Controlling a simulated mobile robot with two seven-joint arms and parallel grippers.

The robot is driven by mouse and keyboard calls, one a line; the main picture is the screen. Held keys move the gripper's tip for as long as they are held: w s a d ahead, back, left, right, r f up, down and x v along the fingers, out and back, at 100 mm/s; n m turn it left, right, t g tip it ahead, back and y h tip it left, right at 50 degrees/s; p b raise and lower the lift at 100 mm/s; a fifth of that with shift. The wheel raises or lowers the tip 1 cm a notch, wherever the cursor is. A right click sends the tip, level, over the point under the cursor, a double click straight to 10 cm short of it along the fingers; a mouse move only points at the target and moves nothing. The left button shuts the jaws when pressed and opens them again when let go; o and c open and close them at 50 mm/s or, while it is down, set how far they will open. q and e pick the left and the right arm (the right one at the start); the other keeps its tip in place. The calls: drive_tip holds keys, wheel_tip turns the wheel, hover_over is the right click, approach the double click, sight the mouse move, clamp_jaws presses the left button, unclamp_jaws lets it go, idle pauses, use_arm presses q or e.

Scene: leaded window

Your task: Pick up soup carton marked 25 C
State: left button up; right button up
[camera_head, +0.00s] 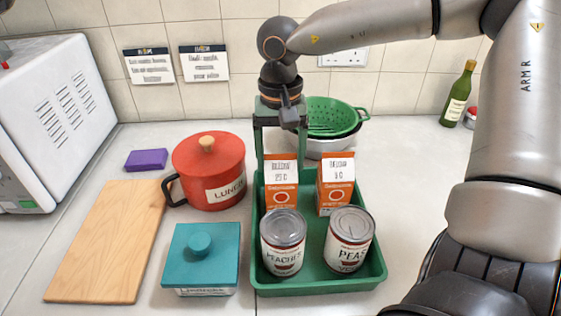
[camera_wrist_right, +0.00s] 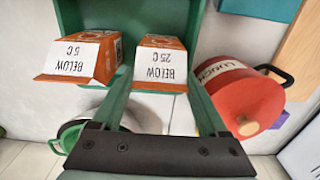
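The soup carton marked 25 C (camera_head: 282,198) is orange with a white "BELOW 25 C" label and stands upright at the back left of the green tray (camera_head: 320,288). It also shows in the right wrist view (camera_wrist_right: 158,68). My right gripper (camera_head: 279,152) points down over it, with its green fingers apart on either side of the carton's top. In the right wrist view the fingers (camera_wrist_right: 160,82) flank the carton; whether they touch it I cannot tell. My left gripper is not in view.
A similar carton marked 5 C (camera_head: 336,190) stands close to the right. Cans of peaches (camera_head: 283,243) and peas (camera_head: 348,240) stand in front. A red lunch pot (camera_head: 208,172) is left of the tray; a green colander (camera_head: 332,115) is behind.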

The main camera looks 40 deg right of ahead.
clamp_jaws()
idle(0.3)
drive_tip(key=shift+r, duration=0.1)
